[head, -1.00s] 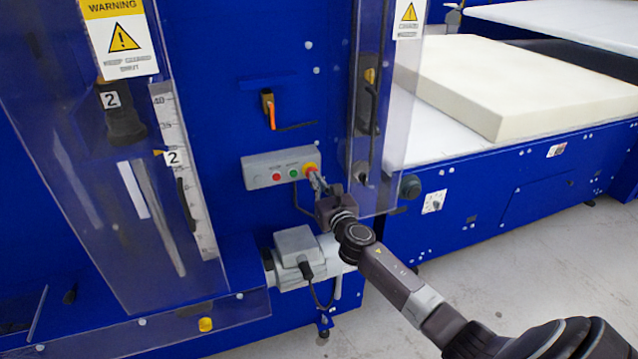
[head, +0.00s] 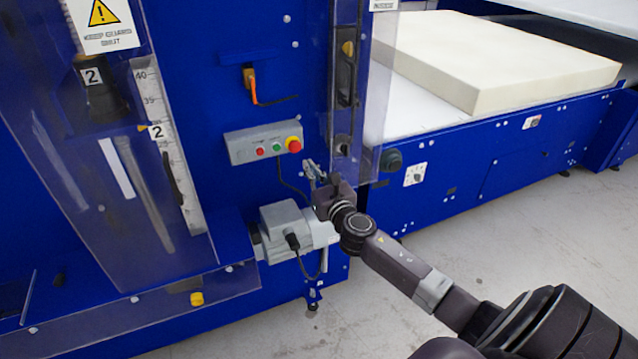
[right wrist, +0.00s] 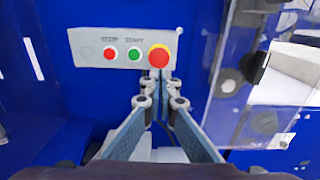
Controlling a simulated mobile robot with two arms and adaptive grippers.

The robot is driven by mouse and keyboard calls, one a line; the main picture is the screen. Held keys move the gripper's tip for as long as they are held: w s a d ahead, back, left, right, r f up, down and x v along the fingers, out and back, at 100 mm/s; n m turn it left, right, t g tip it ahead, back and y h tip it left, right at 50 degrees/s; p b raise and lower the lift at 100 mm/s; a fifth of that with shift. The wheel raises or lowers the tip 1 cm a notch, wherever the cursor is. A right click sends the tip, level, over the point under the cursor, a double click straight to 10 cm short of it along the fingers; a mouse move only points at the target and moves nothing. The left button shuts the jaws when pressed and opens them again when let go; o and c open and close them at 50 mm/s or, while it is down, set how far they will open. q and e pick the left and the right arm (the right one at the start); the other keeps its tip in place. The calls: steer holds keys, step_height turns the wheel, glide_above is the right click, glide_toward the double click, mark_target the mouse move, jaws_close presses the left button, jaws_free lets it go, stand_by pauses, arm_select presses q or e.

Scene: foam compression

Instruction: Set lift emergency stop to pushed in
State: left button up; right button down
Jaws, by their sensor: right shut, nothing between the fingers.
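The emergency stop (head: 293,144) is a red mushroom button on a yellow collar at the right end of a grey control box (head: 240,147) on the blue machine. In the right wrist view the emergency stop (right wrist: 159,56) sits just beyond the fingertips, near the top. Whether it is pushed in I cannot tell. My right gripper (head: 313,168) is below and to the right of the button in the head view, apart from it. In the right wrist view the right gripper (right wrist: 160,78) is shut and empty. My left gripper is not in view.
A red button (right wrist: 111,53) and a green button (right wrist: 134,54) sit left of the emergency stop. A clear guard panel (head: 350,100) stands close on the right. A grey motor housing (head: 290,228) lies below the box. A foam block (head: 500,65) rests on the bed.

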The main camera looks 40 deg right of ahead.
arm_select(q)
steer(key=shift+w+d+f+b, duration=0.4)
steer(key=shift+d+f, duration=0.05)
arm_select(e)
steer(key=v, duration=0.6)
steer(key=shift+s+a+r, duration=0.2)
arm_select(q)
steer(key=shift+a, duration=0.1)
arm_select(e)
steer(key=shift+r, duration=0.1)
